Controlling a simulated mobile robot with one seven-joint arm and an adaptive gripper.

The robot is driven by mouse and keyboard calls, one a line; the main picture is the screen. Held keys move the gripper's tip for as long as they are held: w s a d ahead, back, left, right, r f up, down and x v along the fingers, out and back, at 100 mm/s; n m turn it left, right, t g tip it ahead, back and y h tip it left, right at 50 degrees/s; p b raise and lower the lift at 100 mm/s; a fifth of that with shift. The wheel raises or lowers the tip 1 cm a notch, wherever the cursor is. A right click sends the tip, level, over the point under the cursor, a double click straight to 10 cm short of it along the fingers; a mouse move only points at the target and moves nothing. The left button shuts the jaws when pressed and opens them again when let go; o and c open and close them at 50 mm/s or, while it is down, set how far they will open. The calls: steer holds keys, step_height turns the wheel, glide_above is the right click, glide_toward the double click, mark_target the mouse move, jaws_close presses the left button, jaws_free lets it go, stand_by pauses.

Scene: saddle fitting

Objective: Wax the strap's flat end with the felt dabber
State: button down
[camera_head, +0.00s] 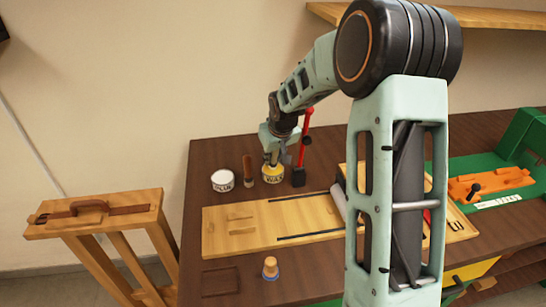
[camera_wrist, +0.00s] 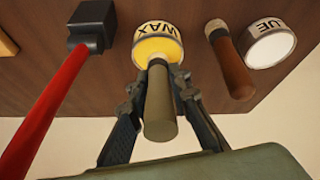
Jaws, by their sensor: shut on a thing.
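My gripper (camera_head: 273,157) is at the wax pot on the far part of the bench. In the wrist view my gripper (camera_wrist: 158,84) has its fingers on both sides of the dabber's olive handle (camera_wrist: 159,112) and is shut on it. The dabber's far end is at the yellow mouth of the wax pot (camera_wrist: 167,32); its felt tip is hidden. The wax pot (camera_head: 273,177) stands upright. A brown strap (camera_head: 101,209) with a raised loop lies along the top of the wooden stand at the left; I cannot tell which end is flat.
A white glue pot (camera_head: 222,181) and a brown-handled tool (camera_head: 247,168) stand left of the wax pot. A red-handled hammer (camera_head: 304,145) stands close on its right. A slotted wooden board (camera_head: 225,218) lies in front. A small blue-and-wood item (camera_head: 270,268) stands near the front.

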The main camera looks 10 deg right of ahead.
steer(key=shift+r+p, duration=2.05)
steer(key=shift+r, duration=1.3)
steer(key=s+r+m+h+p, duration=0.1)
steer(key=s+r+m+p, duration=0.2)
steer(key=s, duration=1.1)
steer(key=shift+s+r+h+p, duration=0.15)
steer(key=shift+h+p, duration=0.15)
steer(key=shift+p, duration=0.35)
steer(key=shift+s+a, duration=0.1)
steer(key=shift+a, duration=0.05)
